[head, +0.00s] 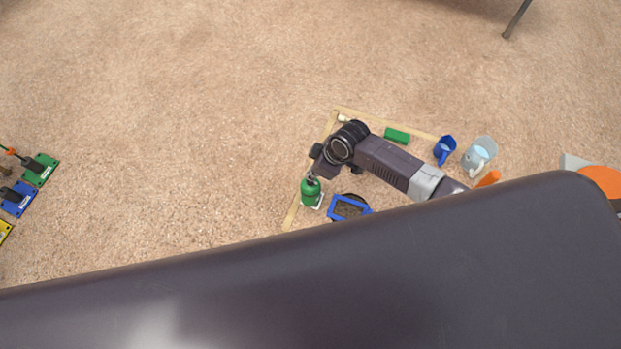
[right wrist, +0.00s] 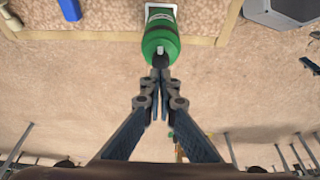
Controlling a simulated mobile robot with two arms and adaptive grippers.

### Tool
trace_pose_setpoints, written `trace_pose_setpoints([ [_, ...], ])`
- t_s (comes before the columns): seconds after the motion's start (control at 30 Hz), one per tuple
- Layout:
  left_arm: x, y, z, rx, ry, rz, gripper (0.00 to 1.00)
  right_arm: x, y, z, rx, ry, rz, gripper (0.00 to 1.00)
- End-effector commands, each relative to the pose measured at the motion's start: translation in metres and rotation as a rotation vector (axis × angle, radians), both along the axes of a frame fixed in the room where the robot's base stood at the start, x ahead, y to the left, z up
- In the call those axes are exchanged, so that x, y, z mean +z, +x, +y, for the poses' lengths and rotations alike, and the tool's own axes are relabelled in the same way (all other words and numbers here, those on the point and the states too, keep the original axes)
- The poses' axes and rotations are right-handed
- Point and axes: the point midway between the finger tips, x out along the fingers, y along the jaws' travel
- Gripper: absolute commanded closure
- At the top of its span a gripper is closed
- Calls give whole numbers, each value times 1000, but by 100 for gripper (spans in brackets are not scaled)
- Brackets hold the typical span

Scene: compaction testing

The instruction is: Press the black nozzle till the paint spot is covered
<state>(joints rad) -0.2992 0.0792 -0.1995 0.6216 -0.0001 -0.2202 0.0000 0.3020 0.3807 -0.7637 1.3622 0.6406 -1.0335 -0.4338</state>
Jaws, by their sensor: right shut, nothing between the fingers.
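A green bottle (head: 311,192) stands beside the wooden edge strip in the head view. It also shows at the top middle of the right wrist view (right wrist: 160,38), with its dark nozzle (right wrist: 160,61) facing my fingers. My right gripper (head: 313,176) is shut and empty, right at the bottle's top. In the right wrist view the closed fingertips (right wrist: 160,73) are at the nozzle; I cannot tell whether they touch it. A white piece (head: 318,206) shows beside the bottle's base. No paint spot can be made out. My left gripper is out of view.
A blue-framed tray (head: 349,207) with dark contents lies right of the bottle. A green block (head: 397,135), a blue jug (head: 444,149) and a clear jug (head: 479,153) stand farther right. Wooden strips (head: 293,212) edge this area.

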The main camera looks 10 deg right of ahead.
Motion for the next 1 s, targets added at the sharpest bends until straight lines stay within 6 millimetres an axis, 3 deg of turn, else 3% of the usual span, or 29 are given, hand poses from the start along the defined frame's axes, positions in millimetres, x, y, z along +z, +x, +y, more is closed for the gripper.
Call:
trace_pose_setpoints([
  [1.0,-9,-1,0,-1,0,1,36,-12,0,0,0,0,0,100],
])
